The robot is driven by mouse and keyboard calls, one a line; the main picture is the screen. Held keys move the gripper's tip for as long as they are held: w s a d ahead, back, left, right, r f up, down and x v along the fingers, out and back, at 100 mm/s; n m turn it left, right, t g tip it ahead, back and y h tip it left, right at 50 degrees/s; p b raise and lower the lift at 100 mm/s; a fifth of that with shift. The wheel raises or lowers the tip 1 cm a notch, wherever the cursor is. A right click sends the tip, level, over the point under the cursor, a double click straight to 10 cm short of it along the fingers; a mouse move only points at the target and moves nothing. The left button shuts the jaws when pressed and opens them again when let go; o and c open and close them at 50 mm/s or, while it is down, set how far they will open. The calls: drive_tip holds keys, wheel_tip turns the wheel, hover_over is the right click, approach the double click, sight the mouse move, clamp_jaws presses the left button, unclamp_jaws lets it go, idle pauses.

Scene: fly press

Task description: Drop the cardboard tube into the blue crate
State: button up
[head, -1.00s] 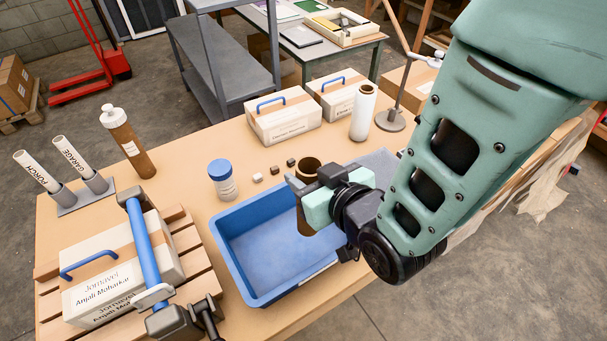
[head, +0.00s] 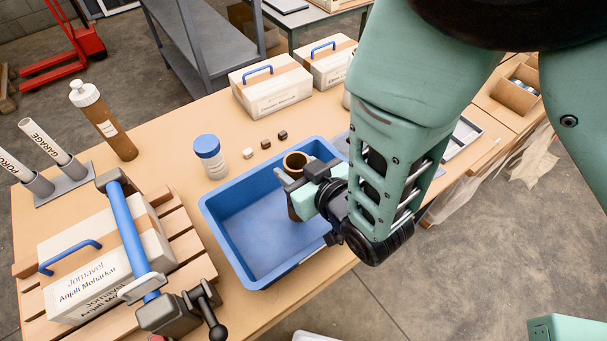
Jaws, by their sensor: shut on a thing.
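The cardboard tube (head: 296,161) is a short brown cylinder with an open top, held roughly upright. My gripper (head: 296,188) is shut on it, and the jaws hide part of its side. The tube is over the right part of the blue crate (head: 225,232), overlapping its right end in the picture. I cannot tell how far its lower end is above the crate floor. The crate is an open rectangular bin on the workbench, and its visible floor is empty.
A blue-capped jar (head: 210,158) and several small blocks (head: 265,144) stand behind the crate. At left are a boxed parcel (head: 100,255) on a wooden pallet with a blue-handled tool, a brown bottle (head: 107,125) and labelled tubes (head: 45,140). Two white boxes (head: 270,90) stand at the back.

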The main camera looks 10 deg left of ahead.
drive_tip(key=shift+f+b, duration=0.3)
drive_tip(key=shift+f, duration=0.65)
drive_tip(key=o, duration=1.3)
